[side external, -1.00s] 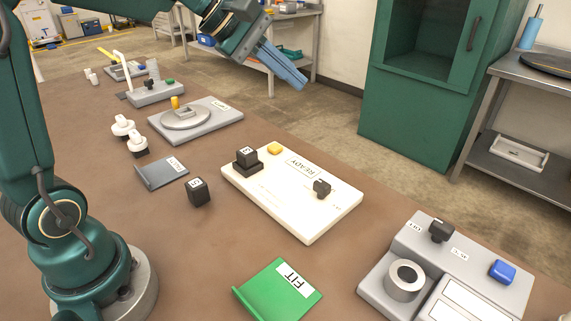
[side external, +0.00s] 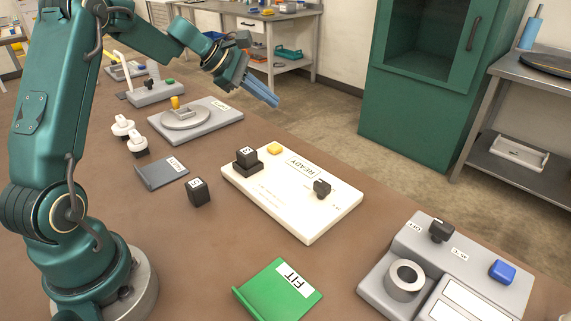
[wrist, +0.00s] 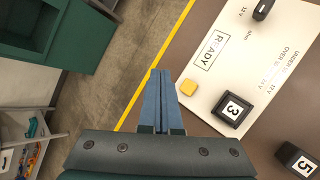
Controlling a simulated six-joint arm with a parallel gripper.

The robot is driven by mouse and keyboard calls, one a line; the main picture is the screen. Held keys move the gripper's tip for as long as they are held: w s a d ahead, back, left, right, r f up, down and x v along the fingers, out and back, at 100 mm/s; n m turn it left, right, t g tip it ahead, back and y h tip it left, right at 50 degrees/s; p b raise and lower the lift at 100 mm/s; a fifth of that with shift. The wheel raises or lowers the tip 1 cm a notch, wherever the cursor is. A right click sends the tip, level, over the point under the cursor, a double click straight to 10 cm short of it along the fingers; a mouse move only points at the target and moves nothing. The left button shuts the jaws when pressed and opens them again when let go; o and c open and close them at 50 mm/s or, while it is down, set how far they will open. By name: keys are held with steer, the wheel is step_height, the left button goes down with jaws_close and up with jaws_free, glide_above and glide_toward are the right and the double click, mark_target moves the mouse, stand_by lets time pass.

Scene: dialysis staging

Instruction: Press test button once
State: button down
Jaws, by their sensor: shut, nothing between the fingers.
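My gripper (side external: 274,102) is shut and empty. It is in the air beyond the far edge of the white READY board (side external: 315,222), above and apart from it. A small yellow button (side external: 275,149) is at the board's far corner. In the wrist view my gripper's fingertips (wrist: 160,73) appear just left of the yellow button (wrist: 188,88). A blue button (side external: 502,271) is on the grey device at the right front. I cannot read which button is marked test.
A black block marked 3 (side external: 247,157) sits on the board near the yellow button, with a black knob (side external: 321,188) across from it. A black block marked 5 (side external: 199,192) stands beside the board. A green FIT plate (side external: 277,290) lies in front. A grey device (side external: 400,245) stands at right.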

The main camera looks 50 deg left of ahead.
mark_target(270, 146)
steer(key=shift+f, duration=0.1)
steer(key=shift+f, duration=4.3)
steer(key=shift+f, duration=0.4)
steer(key=shift+f, duration=0.5)
steer(key=shift+r, duration=0.95)
steer(key=shift+r, duration=2.5)
